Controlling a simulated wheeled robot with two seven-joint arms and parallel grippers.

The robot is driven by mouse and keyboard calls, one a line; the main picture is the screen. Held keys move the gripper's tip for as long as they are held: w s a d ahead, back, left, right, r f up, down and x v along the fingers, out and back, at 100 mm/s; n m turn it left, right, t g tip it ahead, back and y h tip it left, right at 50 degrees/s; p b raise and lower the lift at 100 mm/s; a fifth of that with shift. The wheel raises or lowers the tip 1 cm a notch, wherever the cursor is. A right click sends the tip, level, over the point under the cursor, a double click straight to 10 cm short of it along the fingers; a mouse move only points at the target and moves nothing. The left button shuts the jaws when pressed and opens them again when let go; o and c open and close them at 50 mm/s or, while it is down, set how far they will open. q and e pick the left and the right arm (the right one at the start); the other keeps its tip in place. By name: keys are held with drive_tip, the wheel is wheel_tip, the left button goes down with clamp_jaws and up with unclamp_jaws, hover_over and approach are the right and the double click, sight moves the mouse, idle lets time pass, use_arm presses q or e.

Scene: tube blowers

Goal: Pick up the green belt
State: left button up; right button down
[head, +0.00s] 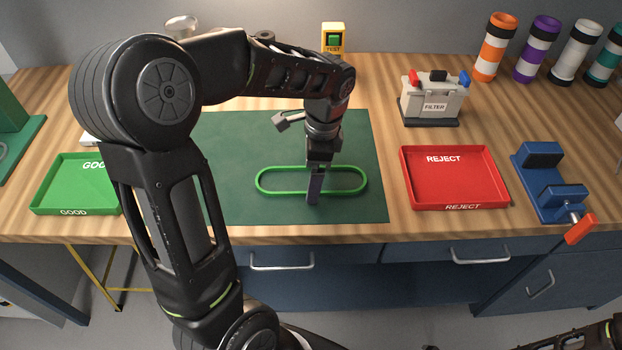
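The green belt (350,191) is a long oval loop lying on the dark green mat (360,135) on the wooden workbench. My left gripper (313,198) points down over the middle of the belt, with its fingertips by the belt's near strand. The gripper covers a short part of the loop. The fingers line up in this view, so I cannot tell whether they are open or shut, or touching the belt. My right gripper is out of view; only part of the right arm shows at the lower right edge.
A green GOOD tray (50,190) is at left, partly behind my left arm. A red REJECT tray (458,185) is right of the mat.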

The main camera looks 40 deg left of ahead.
use_arm(q)
drive_tip(key=c, duration=1.3)
wheel_tip(320, 180, up, 10)
idle(0.7)
